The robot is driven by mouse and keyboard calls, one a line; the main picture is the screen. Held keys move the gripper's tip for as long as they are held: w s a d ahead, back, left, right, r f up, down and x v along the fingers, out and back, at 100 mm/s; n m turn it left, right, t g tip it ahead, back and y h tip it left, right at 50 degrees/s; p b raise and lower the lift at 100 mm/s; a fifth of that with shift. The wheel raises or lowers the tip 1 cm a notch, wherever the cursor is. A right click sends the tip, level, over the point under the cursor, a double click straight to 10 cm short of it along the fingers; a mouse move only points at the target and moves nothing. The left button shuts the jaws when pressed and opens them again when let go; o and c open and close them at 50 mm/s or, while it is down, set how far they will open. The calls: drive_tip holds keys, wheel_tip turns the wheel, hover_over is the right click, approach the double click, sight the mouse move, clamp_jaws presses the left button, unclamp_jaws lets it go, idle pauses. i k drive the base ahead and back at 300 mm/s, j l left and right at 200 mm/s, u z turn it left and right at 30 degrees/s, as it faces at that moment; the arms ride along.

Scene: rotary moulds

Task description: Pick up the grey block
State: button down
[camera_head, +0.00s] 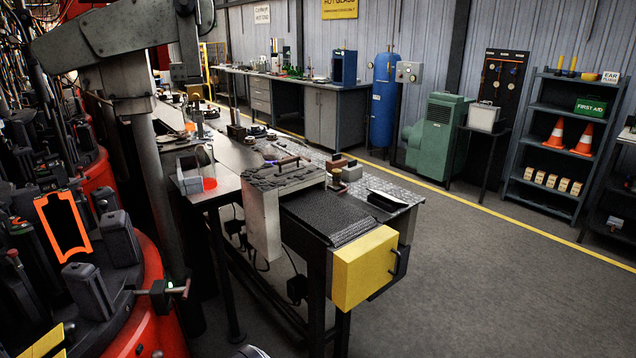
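A small grey block-like piece (352,173) sits on the patterned metal top of the work table, near its back right part. It is small in the picture, and I cannot tell for sure that it is the grey block. A brown piece (336,164) stands just left of it. A larger pale grey boxy body (263,222) with a dark rough top stands at the table's left front side. I cannot make out my gripper in this view.
A yellow box (364,268) with a handle juts from the table's front end. A dark tray (388,201) lies near the table's right edge. Red machinery with dark moulds (118,238) crowds the left. The grey floor (500,270) at right is clear.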

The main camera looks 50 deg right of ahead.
sight(352, 172)
drive_tip(key=z, duration=1.65)
